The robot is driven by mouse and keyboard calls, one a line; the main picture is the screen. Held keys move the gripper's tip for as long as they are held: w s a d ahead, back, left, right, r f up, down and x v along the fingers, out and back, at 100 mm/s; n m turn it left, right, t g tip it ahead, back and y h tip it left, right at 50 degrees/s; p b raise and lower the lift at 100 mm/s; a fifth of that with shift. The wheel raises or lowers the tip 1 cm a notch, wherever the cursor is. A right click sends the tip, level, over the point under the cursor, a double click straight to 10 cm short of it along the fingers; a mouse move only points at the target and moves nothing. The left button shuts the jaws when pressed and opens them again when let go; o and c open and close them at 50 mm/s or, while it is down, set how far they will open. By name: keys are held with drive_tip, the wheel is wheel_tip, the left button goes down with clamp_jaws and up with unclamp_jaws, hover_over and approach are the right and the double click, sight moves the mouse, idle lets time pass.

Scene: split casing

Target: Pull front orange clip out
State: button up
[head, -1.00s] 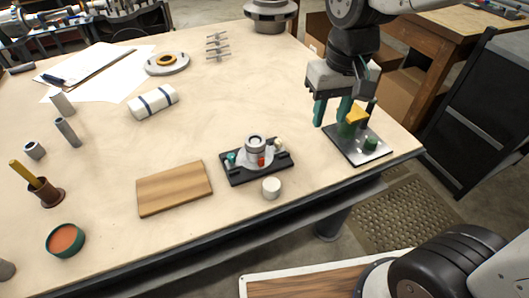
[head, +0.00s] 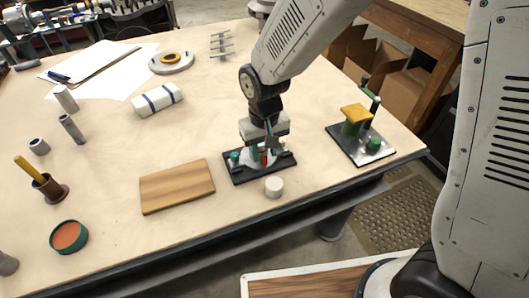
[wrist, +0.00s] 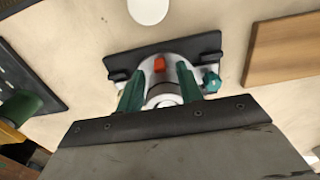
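The split casing is a grey metal body (wrist: 172,72) on a black base plate (wrist: 118,65); the plate also shows in the head view (head: 241,175). A small orange clip (wrist: 159,64) stands on the casing's front side and shows as a red-orange spot in the head view (head: 265,160). A teal knob (wrist: 211,82) sits beside the body. My gripper (wrist: 160,88) has green fingers, spread apart above the casing with the clip between and beyond them. It is open and empty. The head view hides much of the casing behind the gripper.
A white cylinder (head: 274,187) stands just in front of the base plate. A wooden board (head: 177,187) lies to the left. A plate with green parts and a yellow block (head: 356,112) stands to the right. Bare table lies behind the casing.

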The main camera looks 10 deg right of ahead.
drive_tip(key=shift+f, duration=0.7)
clamp_jaws()
drive_tip(key=shift+s+d, duration=0.25)
drive_tip(key=shift+s, duration=0.55)
unclamp_jaws()
drive_tip(key=shift+r, duration=0.1)
